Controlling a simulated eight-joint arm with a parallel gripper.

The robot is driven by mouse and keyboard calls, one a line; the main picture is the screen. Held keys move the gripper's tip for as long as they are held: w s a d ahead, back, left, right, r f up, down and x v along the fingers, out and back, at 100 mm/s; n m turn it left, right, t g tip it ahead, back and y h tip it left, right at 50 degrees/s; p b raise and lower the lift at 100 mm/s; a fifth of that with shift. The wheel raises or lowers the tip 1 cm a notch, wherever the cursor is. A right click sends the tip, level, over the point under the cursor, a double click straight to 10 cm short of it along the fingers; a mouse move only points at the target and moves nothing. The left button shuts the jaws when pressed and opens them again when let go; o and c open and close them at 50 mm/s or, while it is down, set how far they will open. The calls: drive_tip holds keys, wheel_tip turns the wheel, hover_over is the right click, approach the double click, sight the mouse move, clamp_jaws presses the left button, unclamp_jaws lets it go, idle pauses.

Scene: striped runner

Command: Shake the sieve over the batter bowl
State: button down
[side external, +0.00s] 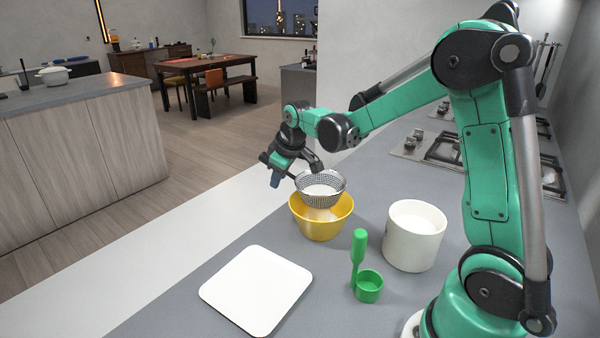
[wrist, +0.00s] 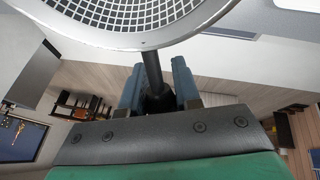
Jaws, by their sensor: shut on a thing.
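The metal mesh sieve (side external: 320,190) is over the yellow batter bowl (side external: 321,226), close to its rim; I cannot tell whether they touch. White powder shows inside the sieve. My gripper (side external: 278,178) is at the left of the sieve, shut on its dark handle. In the wrist view, my gripper's blue fingers (wrist: 157,88) stand on either side of the dark handle (wrist: 152,70), and the sieve's rim and mesh (wrist: 135,38) fill the top. The bowl's contents are mostly hidden by the sieve.
A white canister (side external: 413,240) stands right of the bowl. A green measuring scoop (side external: 369,286) stands in front of it, handle upward. A white square board (side external: 257,290) lies at the front left. A gas hob (side external: 440,150) is behind on the counter.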

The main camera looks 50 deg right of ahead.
drive_tip(key=shift+w+d, duration=0.15)
drive_tip(key=shift+d, duration=0.35)
drive_tip(key=shift+w+d, duration=0.15)
drive_tip(key=shift+d, duration=0.35)
drive_tip(key=shift+a, duration=0.1)
drive_tip(key=shift+s+a, duration=0.2)
drive_tip(key=shift+a, duration=0.35)
drive_tip(key=shift+s+a, duration=0.15)
drive_tip(key=shift+a, duration=0.4)
drive_tip(key=shift+d, duration=0.1)
drive_tip(key=shift+w+d, duration=0.2)
drive_tip(key=shift+d, duration=0.35)
drive_tip(key=shift+w+d, duration=0.15)
drive_tip(key=shift+d, duration=0.4)
drive_tip(key=shift+a, duration=0.1)
drive_tip(key=shift+s+a, duration=0.2)
drive_tip(key=shift+a, duration=0.35)
drive_tip(key=shift+s+a, duration=0.15)
drive_tip(key=shift+a, duration=0.4)
